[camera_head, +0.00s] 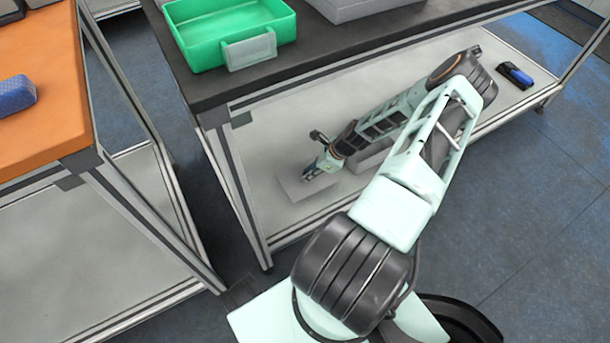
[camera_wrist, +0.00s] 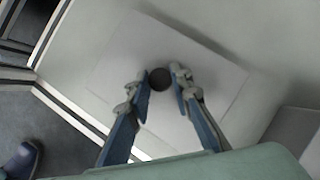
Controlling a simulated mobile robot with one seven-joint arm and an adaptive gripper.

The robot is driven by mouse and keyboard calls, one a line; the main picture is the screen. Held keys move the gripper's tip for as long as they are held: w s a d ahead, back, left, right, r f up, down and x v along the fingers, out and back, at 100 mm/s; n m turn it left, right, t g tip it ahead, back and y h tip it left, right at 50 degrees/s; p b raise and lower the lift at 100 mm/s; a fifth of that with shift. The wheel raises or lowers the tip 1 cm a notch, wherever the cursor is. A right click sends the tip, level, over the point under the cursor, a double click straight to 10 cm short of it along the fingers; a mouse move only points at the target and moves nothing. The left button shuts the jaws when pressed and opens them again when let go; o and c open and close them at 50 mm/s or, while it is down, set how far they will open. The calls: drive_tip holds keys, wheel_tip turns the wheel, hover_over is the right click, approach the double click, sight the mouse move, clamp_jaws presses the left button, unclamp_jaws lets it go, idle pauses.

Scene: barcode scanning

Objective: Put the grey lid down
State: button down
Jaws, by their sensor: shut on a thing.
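The grey lid (camera_head: 296,190) is a flat, pale square over the lower shelf (camera_head: 268,135) of the black-topped table. In the wrist view the lid (camera_wrist: 217,78) fills the middle, with a round dark knob (camera_wrist: 160,79) at its centre. My gripper (camera_head: 311,172) reaches under the tabletop and is shut on the lid by this knob; its blue-grey fingers (camera_wrist: 160,80) stand on either side of it. The lid looks nearly level and close to the shelf, with shadow along its far edge. I cannot tell whether it touches the shelf.
A grey box (camera_head: 372,157) stands on the lower shelf, partly behind my arm. A black-and-blue device (camera_head: 515,75) lies at the shelf's right. A green crate (camera_head: 203,47) sits on the tabletop above. An orange table (camera_head: 45,120) with a blue object (camera_head: 16,95) is left.

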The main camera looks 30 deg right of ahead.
wheel_tip(320, 180, down, 3)
drive_tip(key=shift+w+f+b, duration=0.1)
drive_tip(key=shift+f+b, duration=0.1)
drive_tip(key=shift+b, duration=0.65)
drive_tip(key=shift+r, duration=0.1)
drive_tip(key=c, duration=1.7)
unclamp_jaws()
drive_tip(key=shift+c, duration=0.2)
drive_tip(key=shift+r, duration=0.25)
drive_tip(key=p+v, duration=0.4)
drive_tip(key=v, duration=0.6)
drive_tip(key=shift+s+d+r, duration=0.2)
drive_tip(key=shift+r, duration=0.1)
drive_tip(key=shift+s+d+r, duration=0.15)
drive_tip(key=shift+s+r, duration=0.05)
drive_tip(key=shift+r, duration=0.15)
